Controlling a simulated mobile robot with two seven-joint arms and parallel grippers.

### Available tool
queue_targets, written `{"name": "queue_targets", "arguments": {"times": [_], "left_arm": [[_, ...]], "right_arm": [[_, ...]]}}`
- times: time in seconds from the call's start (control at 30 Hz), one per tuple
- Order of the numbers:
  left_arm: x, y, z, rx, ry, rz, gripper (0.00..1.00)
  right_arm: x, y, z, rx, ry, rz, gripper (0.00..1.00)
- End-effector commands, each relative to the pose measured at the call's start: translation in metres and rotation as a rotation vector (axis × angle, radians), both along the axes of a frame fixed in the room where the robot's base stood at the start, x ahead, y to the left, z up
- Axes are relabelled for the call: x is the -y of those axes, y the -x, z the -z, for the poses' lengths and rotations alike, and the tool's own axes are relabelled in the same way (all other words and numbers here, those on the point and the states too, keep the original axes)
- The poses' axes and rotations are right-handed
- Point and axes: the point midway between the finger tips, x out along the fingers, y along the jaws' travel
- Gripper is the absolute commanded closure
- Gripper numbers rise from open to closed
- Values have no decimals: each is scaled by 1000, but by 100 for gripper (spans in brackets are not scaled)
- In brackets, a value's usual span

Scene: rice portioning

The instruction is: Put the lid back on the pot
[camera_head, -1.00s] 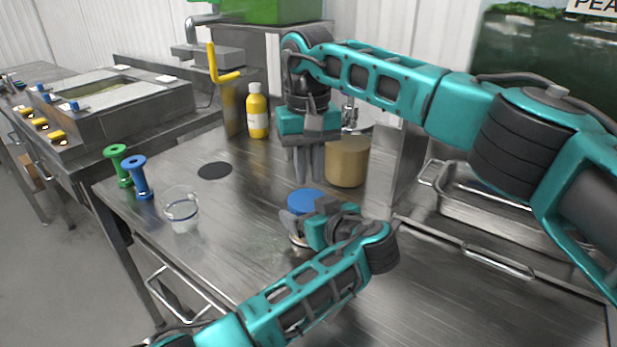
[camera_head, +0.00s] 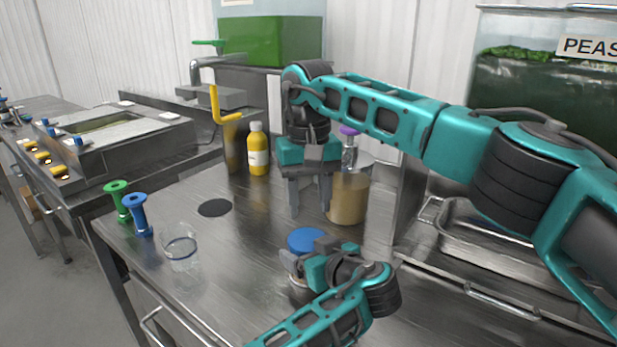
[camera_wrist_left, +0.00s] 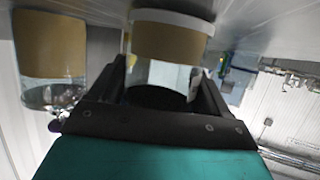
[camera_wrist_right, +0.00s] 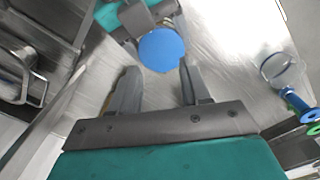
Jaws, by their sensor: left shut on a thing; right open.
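A round blue lid (camera_head: 306,239) tops a small container near the table's middle. It also shows from above in the right wrist view (camera_wrist_right: 162,48). My left gripper (camera_head: 296,262) is shut on this container; in the left wrist view the container has a clear part and a tan part (camera_wrist_left: 168,42). A larger clear pot with tan contents (camera_head: 348,197) stands behind it, with a purple knob (camera_head: 348,131) above. I cannot tell how its lid sits. My right gripper (camera_head: 309,212) is open and empty, pointing down beside this pot, above and behind the blue lid.
A glass beaker (camera_head: 181,250) and green (camera_head: 118,202) and blue (camera_head: 139,216) spool-shaped objects stand at the left. A yellow bottle (camera_head: 257,150) stands at the back. A metal tray (camera_head: 480,238) is at the right. The table around the dark disc (camera_head: 214,208) is clear.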

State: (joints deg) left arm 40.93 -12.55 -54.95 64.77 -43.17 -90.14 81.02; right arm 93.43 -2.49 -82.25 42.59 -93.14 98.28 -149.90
Motion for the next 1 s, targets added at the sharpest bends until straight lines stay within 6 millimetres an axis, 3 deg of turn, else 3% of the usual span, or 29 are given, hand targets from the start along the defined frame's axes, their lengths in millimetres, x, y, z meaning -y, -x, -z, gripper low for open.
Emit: {"name": "queue_targets", "arguments": {"times": [0.43,0.7,1.0], "left_arm": [[0,0,-1,2,1,1,100],[0,0,-1,2,1,1,100],[0,0,-1,2,1,1,100]], "right_arm": [[-2,-1,-91,4,-1,1,53],[-1,-1,-111,1,0,1,53],[-1,-1,-116,1,-1,-1,53]]}}
